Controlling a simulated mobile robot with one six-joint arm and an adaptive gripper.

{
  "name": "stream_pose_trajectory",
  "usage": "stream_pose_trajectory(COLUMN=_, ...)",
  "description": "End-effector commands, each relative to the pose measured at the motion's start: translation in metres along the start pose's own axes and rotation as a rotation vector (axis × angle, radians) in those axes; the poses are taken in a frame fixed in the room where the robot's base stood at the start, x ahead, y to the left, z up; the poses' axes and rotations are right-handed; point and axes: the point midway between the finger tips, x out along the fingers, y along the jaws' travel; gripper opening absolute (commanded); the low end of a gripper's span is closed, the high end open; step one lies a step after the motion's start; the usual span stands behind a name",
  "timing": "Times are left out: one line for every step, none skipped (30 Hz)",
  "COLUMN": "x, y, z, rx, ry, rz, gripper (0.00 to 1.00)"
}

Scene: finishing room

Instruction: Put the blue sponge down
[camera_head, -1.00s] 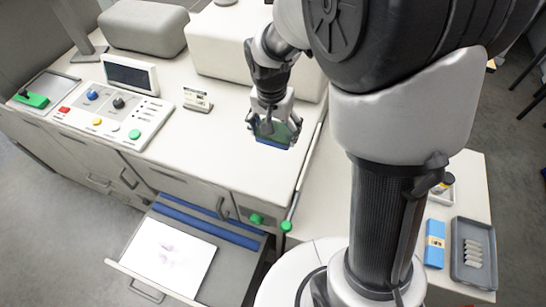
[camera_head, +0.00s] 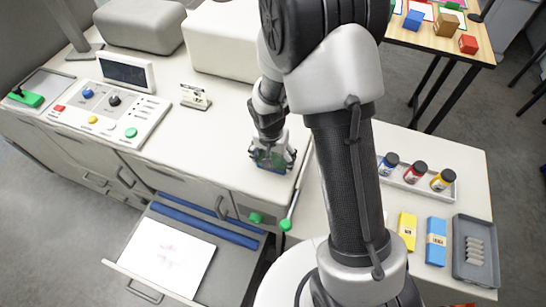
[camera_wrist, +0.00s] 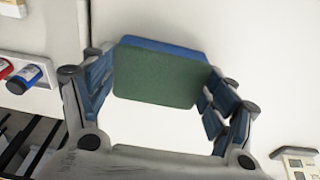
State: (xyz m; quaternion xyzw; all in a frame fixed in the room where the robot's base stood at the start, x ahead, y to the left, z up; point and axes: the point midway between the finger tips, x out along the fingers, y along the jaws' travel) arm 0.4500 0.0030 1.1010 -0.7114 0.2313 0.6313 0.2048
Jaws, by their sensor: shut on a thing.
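The blue sponge (camera_head: 267,161) with a green pad is between the fingers of my gripper (camera_head: 272,157), over the right part of the white counter (camera_head: 222,133). In the wrist view the sponge (camera_wrist: 155,76) shows its green face toward the camera, with a blue edge along its top. The fingers of my gripper (camera_wrist: 157,92) are shut on its two sides. Whether the sponge touches the counter top is hard to tell.
A control panel (camera_head: 105,112) and a small card stand (camera_head: 195,97) are to the left on the counter. An open drawer (camera_head: 222,277) sticks out below. On the right side table are paint jars in a tray (camera_head: 447,198), yellow and blue packs (camera_head: 436,241) and a grey tray (camera_head: 458,262).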

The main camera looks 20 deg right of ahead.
Motion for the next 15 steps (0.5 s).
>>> stream_pose_trajectory(x=-0.0009, y=-0.0002, z=-0.0004, rx=0.0, ry=0.001, rz=0.0, gripper=0.59)
stream_pose_trajectory(x=-0.001, y=-0.0001, z=-0.0003, rx=0.0, ry=0.001, rz=0.0, gripper=0.59)
stream_pose_trajectory(x=-0.0011, y=-0.0001, z=-0.0003, rx=0.0, ry=0.001, rz=0.0, gripper=0.59)
stream_pose_trajectory(x=-0.0008, y=-0.0001, z=-0.0003, rx=0.0, ry=0.001, rz=0.0, gripper=0.59)
stream_pose_trajectory(x=-0.0002, y=-0.0001, z=-0.0002, rx=0.0, ry=0.0, rz=0.0, gripper=0.59)
stream_pose_trajectory(x=0.0011, y=-0.0001, z=0.0, rx=0.0, ry=0.0, rz=0.0, gripper=0.59)
stream_pose_trajectory(x=0.0021, y=-0.0001, z=0.0001, rx=0.0, ry=0.0, rz=0.0, gripper=0.59)
stream_pose_trajectory(x=0.0029, y=-0.0001, z=0.0002, rx=0.0, ry=0.0, rz=0.0, gripper=0.59)
stream_pose_trajectory(x=0.0032, y=0.0, z=0.0003, rx=0.0, ry=0.0, rz=0.0, gripper=0.79)
stream_pose_trajectory(x=0.0024, y=0.0, z=0.0002, rx=0.0, ry=0.0, rz=0.0, gripper=0.81)
stream_pose_trajectory(x=0.0021, y=0.0, z=0.0002, rx=0.0, ry=0.0, rz=0.0, gripper=0.83)
stream_pose_trajectory(x=0.002, y=0.0, z=0.0002, rx=0.0, ry=0.0, rz=0.0, gripper=0.85)
stream_pose_trajectory(x=0.0019, y=0.0, z=0.0001, rx=0.0, ry=0.0, rz=0.0, gripper=0.87)
stream_pose_trajectory(x=0.0019, y=0.0, z=0.0001, rx=0.0, ry=0.0, rz=0.0, gripper=0.89)
stream_pose_trajectory(x=0.0018, y=0.0, z=0.0001, rx=0.0, ry=0.0, rz=0.0, gripper=0.92)
